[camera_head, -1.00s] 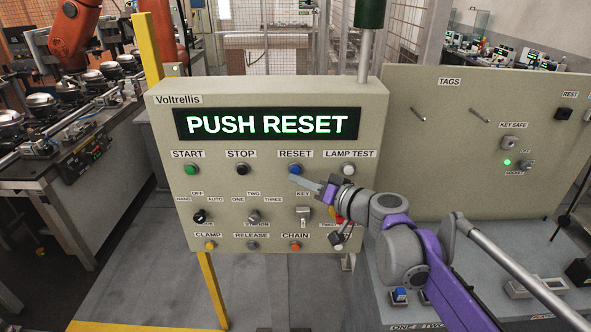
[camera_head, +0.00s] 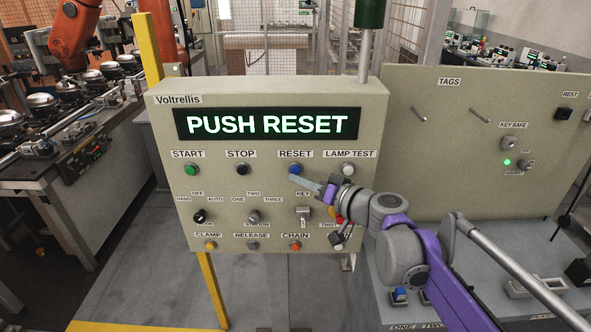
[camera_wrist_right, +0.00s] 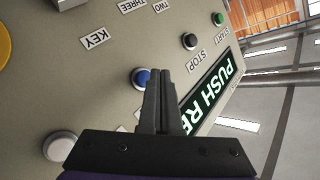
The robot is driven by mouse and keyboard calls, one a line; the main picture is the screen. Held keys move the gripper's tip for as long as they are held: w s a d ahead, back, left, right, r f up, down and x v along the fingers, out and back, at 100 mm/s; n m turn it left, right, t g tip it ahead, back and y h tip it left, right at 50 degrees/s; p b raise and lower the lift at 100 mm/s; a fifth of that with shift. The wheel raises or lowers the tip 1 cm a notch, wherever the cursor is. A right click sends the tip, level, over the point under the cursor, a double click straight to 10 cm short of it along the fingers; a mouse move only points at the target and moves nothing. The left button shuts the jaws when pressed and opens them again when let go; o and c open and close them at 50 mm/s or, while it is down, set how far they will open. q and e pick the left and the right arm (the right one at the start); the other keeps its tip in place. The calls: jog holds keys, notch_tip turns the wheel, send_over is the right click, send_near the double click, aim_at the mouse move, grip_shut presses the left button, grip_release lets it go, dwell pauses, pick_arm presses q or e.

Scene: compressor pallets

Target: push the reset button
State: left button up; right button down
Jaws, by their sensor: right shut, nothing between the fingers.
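The blue reset button (camera_head: 295,169) sits under the RESET label on the beige control panel (camera_head: 165,130). It also shows in the right wrist view (camera_wrist_right: 142,77), partly behind the fingers. The panel's display (camera_head: 268,124) reads PUSH RESET. My right gripper (camera_head: 292,178) is shut and empty, with its fingertips just below and very near the blue button. In the right wrist view the closed fingers (camera_wrist_right: 160,75) reach up beside the button. I cannot tell whether they touch it. My left gripper is not in view.
Near the reset button are the black stop button (camera_head: 241,170), the white lamp test button (camera_head: 348,169) and the key switch (camera_head: 303,213). The green start button (camera_head: 191,170) is further left. A tag board (camera_head: 440,150) stands to the right.

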dwell(0.5)
jog(key=shift+w, duration=0.5)
jog(key=shift+s, duration=0.1)
jog(key=shift+w+p, duration=0.45)
jog(key=shift+w, duration=0.1)
dwell(0.3)
jog(key=shift+s, duration=0.95)
